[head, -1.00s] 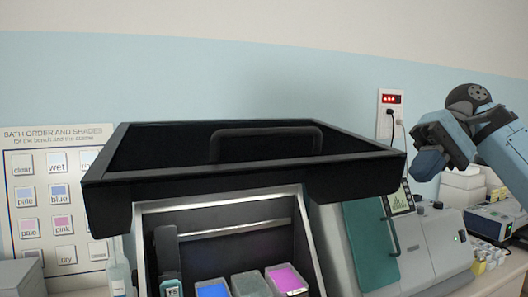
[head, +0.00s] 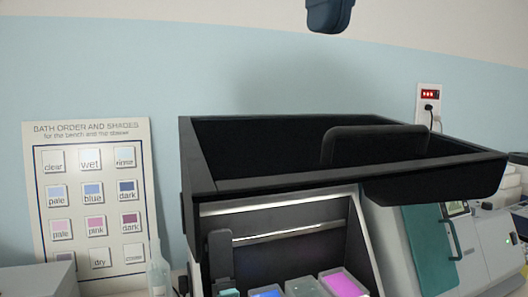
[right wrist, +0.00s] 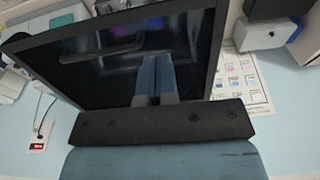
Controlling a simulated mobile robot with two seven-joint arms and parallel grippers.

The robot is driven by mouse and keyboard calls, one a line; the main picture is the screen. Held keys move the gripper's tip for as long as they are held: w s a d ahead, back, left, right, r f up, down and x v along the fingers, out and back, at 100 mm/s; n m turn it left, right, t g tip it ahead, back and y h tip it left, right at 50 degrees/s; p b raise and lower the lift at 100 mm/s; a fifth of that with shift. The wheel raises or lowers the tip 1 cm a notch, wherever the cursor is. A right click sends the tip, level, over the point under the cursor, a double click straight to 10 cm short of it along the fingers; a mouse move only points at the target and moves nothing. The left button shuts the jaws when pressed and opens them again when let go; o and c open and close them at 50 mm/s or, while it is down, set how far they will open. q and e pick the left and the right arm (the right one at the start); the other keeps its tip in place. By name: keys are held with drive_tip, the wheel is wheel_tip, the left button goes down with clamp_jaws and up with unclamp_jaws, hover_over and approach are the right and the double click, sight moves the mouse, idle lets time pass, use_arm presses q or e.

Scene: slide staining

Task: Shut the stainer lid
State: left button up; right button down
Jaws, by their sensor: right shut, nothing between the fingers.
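The stainer lid (head: 345,185) is a black tray-like cover with a bar handle (head: 375,131). It stands raised above the open stainer (head: 352,205), whose lit inside shows coloured baths. My right gripper (head: 330,20) is at the top of the head view, above the lid and apart from it; only its tip end shows there. In the right wrist view its two blue fingers (right wrist: 154,78) are together and empty, with the dark lid (right wrist: 70,65) beyond them. My left gripper is out of view.
A bath order chart (head: 90,190) is on the wall at the left, with a bottle (head: 157,270) before it. A grey machine with a teal door (head: 432,247) stands to the right. A wall socket (head: 429,105) with a plug is behind it.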

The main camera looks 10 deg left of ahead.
drive_tip(key=a, duration=0.1)
approach(307, 181)
drive_tip(key=f, duration=0.5)
drive_tip(key=a+f, duration=0.1)
drive_tip(key=f, duration=0.1)
drive_tip(key=shift+w+f, duration=0.2)
drive_tip(key=shift+w, duration=0.2)
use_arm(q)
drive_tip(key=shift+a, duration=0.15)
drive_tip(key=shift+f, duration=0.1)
use_arm(e)
drive_tip(key=shift+d+f, duration=0.1)
